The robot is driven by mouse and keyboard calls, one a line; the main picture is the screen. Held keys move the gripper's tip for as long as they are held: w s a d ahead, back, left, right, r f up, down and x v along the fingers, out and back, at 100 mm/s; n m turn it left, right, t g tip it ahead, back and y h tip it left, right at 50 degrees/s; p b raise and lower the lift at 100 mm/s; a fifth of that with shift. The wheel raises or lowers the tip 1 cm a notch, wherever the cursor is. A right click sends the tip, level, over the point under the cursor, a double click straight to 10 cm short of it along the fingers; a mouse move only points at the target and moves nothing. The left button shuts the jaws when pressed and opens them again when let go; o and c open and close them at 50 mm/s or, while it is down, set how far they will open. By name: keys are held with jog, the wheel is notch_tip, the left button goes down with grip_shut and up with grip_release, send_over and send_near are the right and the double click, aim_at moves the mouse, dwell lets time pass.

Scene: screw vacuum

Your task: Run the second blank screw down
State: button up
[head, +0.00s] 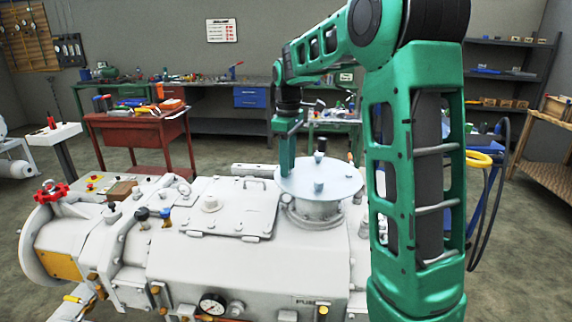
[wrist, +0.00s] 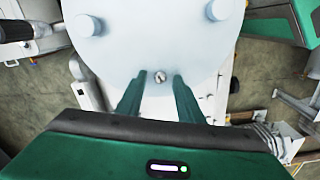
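The blank (head: 335,186) is a pale round plate on top of the white pump's round neck (head: 313,212). It fills the upper middle of the wrist view (wrist: 150,45). Two pale screws with round heads stand up from it: one at left (wrist: 88,26) and one at right (wrist: 218,10) in the wrist view. A small metal screw head (wrist: 160,77) shows near the plate's near edge, between my fingertips. My gripper (head: 287,172) points down at the plate's left edge in the head view. Its green fingers (wrist: 159,80) are apart, with gaps visible beside the small head.
The white pump body (head: 235,260) fills the foreground, with a red handwheel (head: 51,191), a gauge (head: 212,304) and a lidded hatch (head: 232,207). A red workbench (head: 140,122) stands behind. My arm covers the right of the head view.

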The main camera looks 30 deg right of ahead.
grip_shut()
jog(key=shift+m, duration=0.3)
jog(key=m, duration=2.3)
jog(key=shift+w, duration=0.1)
dwell(0.6)
